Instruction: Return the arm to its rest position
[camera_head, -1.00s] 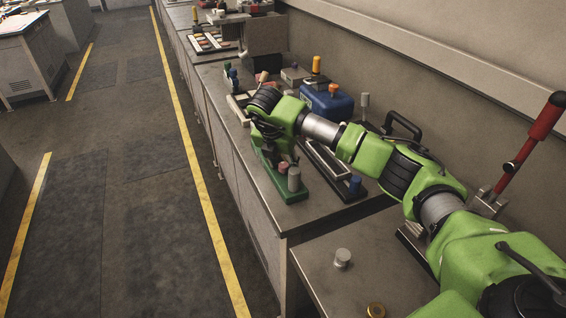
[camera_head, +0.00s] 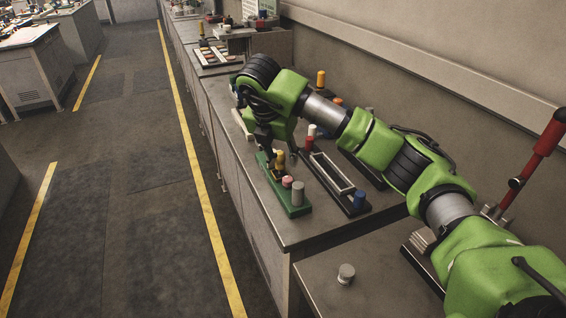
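My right arm, green with black joints, reaches in from the lower right over the bench. My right gripper (camera_head: 264,138) is dark and points down, above the far end of a green fixture (camera_head: 295,210). The arm's wrist partly hides it, and its finger gap is not clear. A yellow peg (camera_head: 280,160), a pink-topped peg (camera_head: 287,182) and a grey peg (camera_head: 298,193) stand in the green fixture, apart from the wrist. My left gripper is not in view.
A dark tray (camera_head: 335,185) with a pale frame and a blue peg (camera_head: 359,198) lies right of the fixture. A red-and-white peg (camera_head: 310,138) stands behind it. A grey cylinder (camera_head: 346,273) stands on the near bench. A red-handled lever (camera_head: 530,160) rises at right.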

